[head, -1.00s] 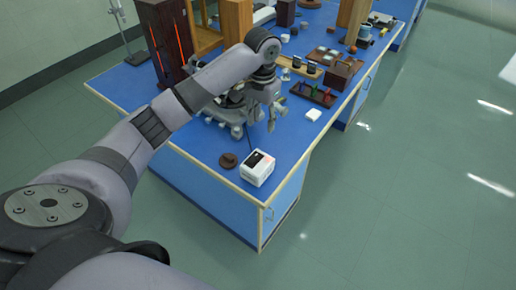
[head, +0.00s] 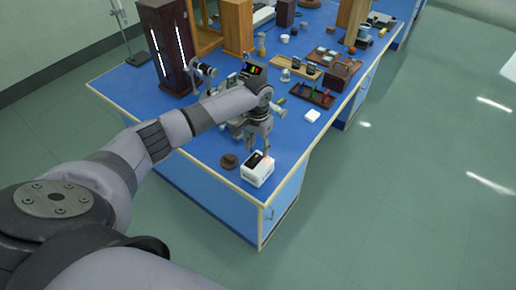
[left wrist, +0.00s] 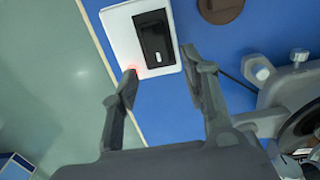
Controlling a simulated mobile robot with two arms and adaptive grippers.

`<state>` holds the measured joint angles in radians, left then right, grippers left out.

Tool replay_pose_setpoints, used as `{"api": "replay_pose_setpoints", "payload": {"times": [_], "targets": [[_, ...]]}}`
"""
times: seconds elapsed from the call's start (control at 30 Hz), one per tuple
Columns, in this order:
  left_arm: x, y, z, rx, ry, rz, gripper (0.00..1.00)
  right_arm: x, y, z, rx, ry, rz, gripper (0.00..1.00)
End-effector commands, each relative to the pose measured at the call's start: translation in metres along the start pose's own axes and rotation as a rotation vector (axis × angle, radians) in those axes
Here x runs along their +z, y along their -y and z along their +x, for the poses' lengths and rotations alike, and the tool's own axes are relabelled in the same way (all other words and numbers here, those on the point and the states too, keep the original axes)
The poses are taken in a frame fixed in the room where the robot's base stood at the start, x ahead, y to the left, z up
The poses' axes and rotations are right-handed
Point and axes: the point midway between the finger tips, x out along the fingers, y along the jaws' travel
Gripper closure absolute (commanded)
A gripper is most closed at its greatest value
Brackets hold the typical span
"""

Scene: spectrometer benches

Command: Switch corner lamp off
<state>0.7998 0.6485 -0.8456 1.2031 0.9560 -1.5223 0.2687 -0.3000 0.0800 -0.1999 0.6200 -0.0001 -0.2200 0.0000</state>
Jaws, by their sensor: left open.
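A white box (head: 257,170) with a black rocker switch on top sits at the near corner of the blue bench. In the left wrist view the box (left wrist: 122,40) and its black switch (left wrist: 154,37) are at the top, with a small red glow at the box's edge. My left gripper (head: 260,146) is open and empty, just above the box. In the left wrist view its fingertips (left wrist: 160,70) are apart, close to the box edge; contact cannot be told. A dark wooden cabinet (head: 169,45) at the back left has two white glowing tubes. My right gripper is not in view.
A round brown disc (head: 229,161) lies left of the box. A grey spectrometer (head: 236,122) stands behind, partly hidden by my arm. A small white block (head: 313,116) and a dark rack (head: 312,95) are further right. The floor beside the bench is clear.

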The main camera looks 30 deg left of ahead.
Motion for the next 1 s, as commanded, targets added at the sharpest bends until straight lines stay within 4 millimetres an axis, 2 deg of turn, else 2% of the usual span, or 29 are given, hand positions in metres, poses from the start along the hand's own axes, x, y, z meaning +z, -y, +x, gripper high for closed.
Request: {"api": "replay_pose_setpoints", "payload": {"times": [0.2,0.53,1.0], "targets": [[0.0,0.0,0.022,0.0,0.0,0.0,0.58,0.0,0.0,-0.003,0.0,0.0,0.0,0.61],[0.0,0.0,0.026,0.0,-0.001,0.0,0.58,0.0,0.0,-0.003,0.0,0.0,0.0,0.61],[-0.001,0.0,0.026,0.0,-0.001,0.0,0.89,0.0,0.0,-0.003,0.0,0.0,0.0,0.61]]}}
